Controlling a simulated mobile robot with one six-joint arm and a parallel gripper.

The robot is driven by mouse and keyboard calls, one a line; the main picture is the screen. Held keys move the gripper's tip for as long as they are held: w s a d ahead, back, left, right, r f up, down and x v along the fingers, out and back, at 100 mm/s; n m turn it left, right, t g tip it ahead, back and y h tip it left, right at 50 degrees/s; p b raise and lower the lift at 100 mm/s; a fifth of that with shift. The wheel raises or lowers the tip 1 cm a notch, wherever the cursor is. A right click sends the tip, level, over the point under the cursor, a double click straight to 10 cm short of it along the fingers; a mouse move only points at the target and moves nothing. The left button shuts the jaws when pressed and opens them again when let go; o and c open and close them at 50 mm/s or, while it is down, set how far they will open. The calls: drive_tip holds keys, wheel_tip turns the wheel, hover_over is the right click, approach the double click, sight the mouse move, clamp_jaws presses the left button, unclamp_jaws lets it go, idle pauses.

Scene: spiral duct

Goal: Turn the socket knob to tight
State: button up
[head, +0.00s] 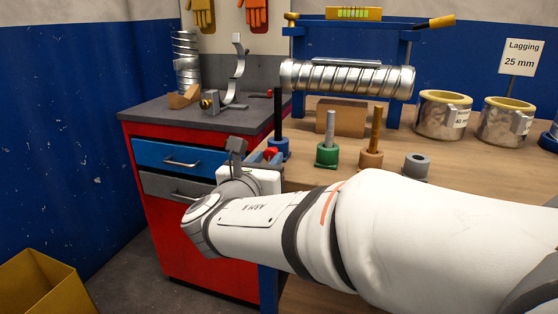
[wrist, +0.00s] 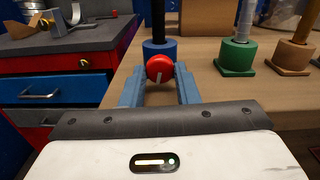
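The red round knob (wrist: 160,68) is on the front of the blue socket (wrist: 152,48), which holds an upright black rod (wrist: 158,18). A pale line on the knob points roughly downward. My gripper (wrist: 159,76) is open, with one blue-grey finger on each side of the knob. Small gaps show beside the knob, so the fingers do not appear to press on it. In the head view the blue socket (head: 279,149) stands near the bench's left edge, and the red knob (head: 271,153) is partly hidden by my wrist.
A green socket (head: 327,154), a brown socket (head: 370,158) and an empty grey socket (head: 416,166) stand to the right on the wooden bench (head: 300,177). A spiral duct (head: 345,80) lies on a blue stand behind. A red drawer cabinet (head: 200,240) is at left.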

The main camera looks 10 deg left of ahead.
drive_tip(key=c, duration=0.4)
drive_tip(key=shift+c, duration=0.2)
drive_tip(key=shift+f+m+b, duration=0.1)
drive_tip(key=shift+m+b, duration=0.3)
drive_tip(key=m+b, duration=0.3)
drive_tip(key=shift+f, duration=0.1)
drive_tip(key=shift+m+b, duration=0.85)
drive_tip(key=shift+m, duration=0.25)
drive_tip(key=shift+r, duration=0.2)
drive_tip(key=o, duration=1)
